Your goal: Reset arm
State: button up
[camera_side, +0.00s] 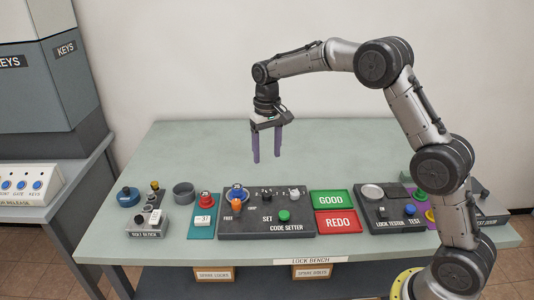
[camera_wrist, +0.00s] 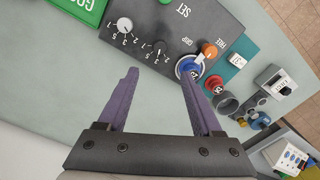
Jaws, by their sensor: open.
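My gripper (camera_side: 268,144) hangs with its purple fingers pointing down above the rear of the pale green bench (camera_side: 345,145). It is open and empty. In the wrist view its fingers (camera_wrist: 159,78) are spread apart, with the code setter (camera_wrist: 150,12) beyond them. In the side view the code setter (camera_side: 258,229) sits at the front middle of the bench, with a blue ring part, an orange knob and a green button on it. The fingertips are apart from everything on the bench.
A green GOOD tray (camera_side: 331,200) and a red REDO tray (camera_side: 338,222) lie right of the code setter. The lock tester (camera_side: 392,219) is farther right. A red-topped lock (camera_side: 206,199) and a grey cup (camera_side: 183,192) stand left. The bench's rear is clear.

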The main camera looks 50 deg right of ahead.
jog(key=s+a+r+t, duration=0.1)
jog(key=s+r, duration=0.3)
jog(key=r, duration=0.3)
jog(key=s+a+r+t, duration=0.1)
jog(key=s+r+t, duration=0.1)
jog(key=s+r, duration=0.35)
jog(key=s+a+r+n+t, duration=0.1)
jog(key=s+r, duration=0.2)
jog(key=s, duration=0.2)
jog(key=s+a+r+t, duration=0.1)
jog(key=s+r, duration=0.2)
jog(key=s, duration=0.3)
jog(key=s+f+n, duration=0.2)
jog(key=s+f, duration=0.7)
jog(key=s, duration=0.5)
jog(key=shift+f+n+t, duration=0.3)
jog(key=shift+a, duration=0.1)
